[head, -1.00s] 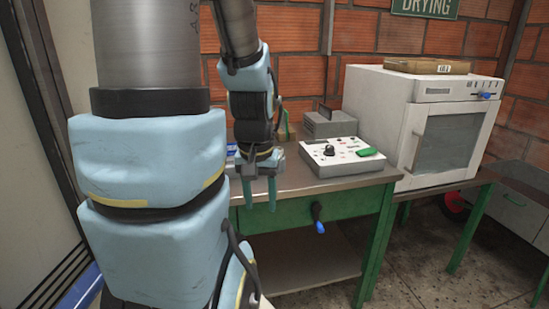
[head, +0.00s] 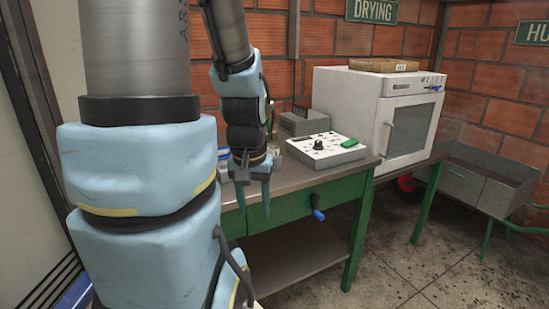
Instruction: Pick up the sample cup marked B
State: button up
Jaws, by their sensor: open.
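No sample cup marked B can be made out in the head view. My gripper (head: 254,198) hangs downward in front of the left part of the metal-topped workbench (head: 305,178). Its two green fingers are apart, with nothing between them. My arm hides much of the left end of the bench. Small blue and white items (head: 223,155) show partly behind the gripper, too hidden to identify.
A control box (head: 325,148) with a black knob and green part sits on the bench, a grey box (head: 303,122) behind it. The green drawer (head: 285,207) has a blue-ended handle (head: 317,208). A white drying oven (head: 375,112) and grey cart (head: 485,175) stand right. Floor at right front is clear.

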aim_at(273, 150)
jog(key=u, duration=0.75)
jog(key=l+u, duration=0.25)
jog(key=u, duration=0.15)
jog(key=l+u, duration=0.2)
jog(key=u, duration=0.25)
jog(key=k+l+u, duration=0.1)
jog(key=u, duration=0.3)
jog(key=k+l+u, duration=0.15)
jog(key=l+u, duration=0.25)
jog(key=k+u, duration=0.1)
jog(key=u, duration=0.35)
jog(key=k+l+u, duration=0.15)
jog(key=k+l, duration=0.15)
jog(key=k+l+u, duration=0.2)
jog(key=k, duration=0.3)
jog(key=k+l+u, duration=0.15)
jog(key=k, duration=0.25)
jog(key=k+l+u, duration=0.15)
jog(key=k, duration=0.25)
jog(key=k+l, duration=0.1)
jog(key=k, duration=0.25)
